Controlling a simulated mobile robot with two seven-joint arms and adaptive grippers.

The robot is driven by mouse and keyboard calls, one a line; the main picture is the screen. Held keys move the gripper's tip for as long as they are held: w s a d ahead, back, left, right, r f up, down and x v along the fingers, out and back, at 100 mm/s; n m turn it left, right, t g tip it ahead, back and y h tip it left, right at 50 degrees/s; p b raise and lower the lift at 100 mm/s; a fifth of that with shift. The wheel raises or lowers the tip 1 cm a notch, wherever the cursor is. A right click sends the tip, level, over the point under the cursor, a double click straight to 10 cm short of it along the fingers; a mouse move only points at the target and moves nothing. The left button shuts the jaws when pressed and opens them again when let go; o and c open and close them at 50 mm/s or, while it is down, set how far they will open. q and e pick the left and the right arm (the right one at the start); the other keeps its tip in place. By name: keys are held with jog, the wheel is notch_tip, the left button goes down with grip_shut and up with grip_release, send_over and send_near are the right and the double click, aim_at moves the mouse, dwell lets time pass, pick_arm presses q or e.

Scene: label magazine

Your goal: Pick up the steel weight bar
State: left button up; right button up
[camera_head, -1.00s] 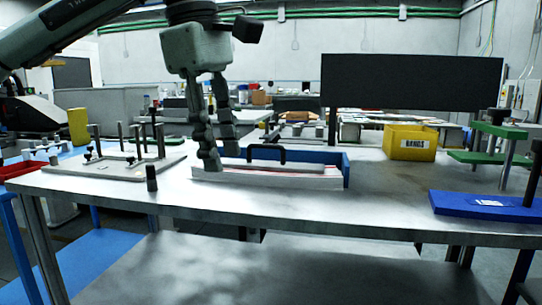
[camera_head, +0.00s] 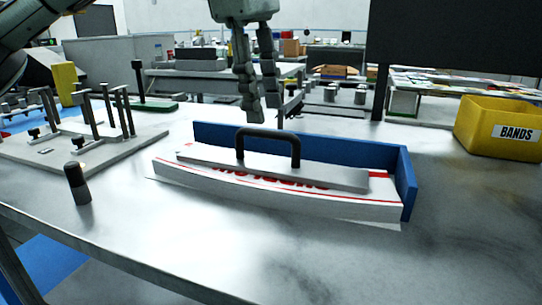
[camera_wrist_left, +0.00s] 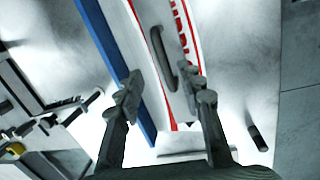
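The steel weight bar (camera_head: 325,178) is a flat grey bar with a black arched handle (camera_head: 268,133). It lies on a stack of white and red labels (camera_head: 290,195) against a blue angled stop (camera_head: 408,183). My right gripper is not in view.
A peg fixture plate (camera_head: 130,150) stands at the left, with a short dark post (camera_head: 77,183) at its near side. A yellow BANDS bin (camera_head: 500,126) is at the right. The metal table (camera_head: 300,250) is clear in front of the labels and to their right.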

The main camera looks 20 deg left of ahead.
aim_at(267, 132)
pick_arm(q)
notch_tip(267, 132, down, 5)
jog(key=shift+s+d+r, duration=0.1)
jog(key=shift+d, duration=0.05)
jog(key=shift+d+f, duration=0.1)
jog(key=shift+f, duration=0.4)
grip_shut()
jog(key=shift+w+r, duration=0.2)
dwell(0.3)
